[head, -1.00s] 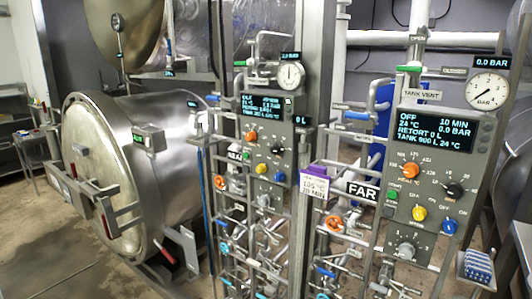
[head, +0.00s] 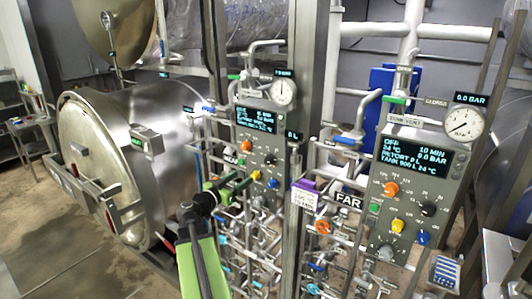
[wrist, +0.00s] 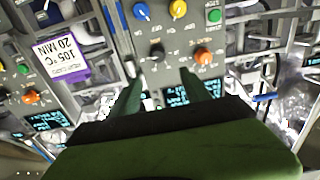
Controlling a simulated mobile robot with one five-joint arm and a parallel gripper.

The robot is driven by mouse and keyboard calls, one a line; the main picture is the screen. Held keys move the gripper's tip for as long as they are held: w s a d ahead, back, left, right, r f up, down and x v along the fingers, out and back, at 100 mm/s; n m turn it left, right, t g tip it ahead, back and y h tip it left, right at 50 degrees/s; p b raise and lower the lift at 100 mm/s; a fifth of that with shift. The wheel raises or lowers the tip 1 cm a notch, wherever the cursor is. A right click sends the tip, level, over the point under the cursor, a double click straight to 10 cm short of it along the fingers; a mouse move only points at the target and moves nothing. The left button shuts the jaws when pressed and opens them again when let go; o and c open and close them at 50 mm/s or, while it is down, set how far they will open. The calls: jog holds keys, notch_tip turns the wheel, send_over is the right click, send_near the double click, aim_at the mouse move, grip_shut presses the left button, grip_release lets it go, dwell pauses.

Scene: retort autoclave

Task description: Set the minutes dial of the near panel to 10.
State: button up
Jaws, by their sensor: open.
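The near panel (head: 239,158) is the grey panel left of the middle post, with a display whose small text I cannot read. Its black minutes dial (head: 270,158) sits right of and below the orange dial (head: 246,145). In the wrist view, which is upside down, the black dial (wrist: 157,54) shows just beyond my fingertips, beside the orange dial (wrist: 203,56). My gripper (wrist: 161,82) is open and empty, its two green fingers pointing at the panel and apart from the dial. In the head view my gripper (head: 236,186) is in front of the panel's lower left. The dial's setting is unreadable.
The far panel (head: 380,215) stands at the right; its display (head: 414,157) reads OFF and 10 MIN. A purple card (head: 305,197) hangs between the panels. Pipes and valves crowd below.

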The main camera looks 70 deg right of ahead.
aim_at(266, 161)
jog(key=x, duration=1.7)
jog(key=shift+s+d+r, duration=0.15)
jog(key=shift+d, duration=0.05)
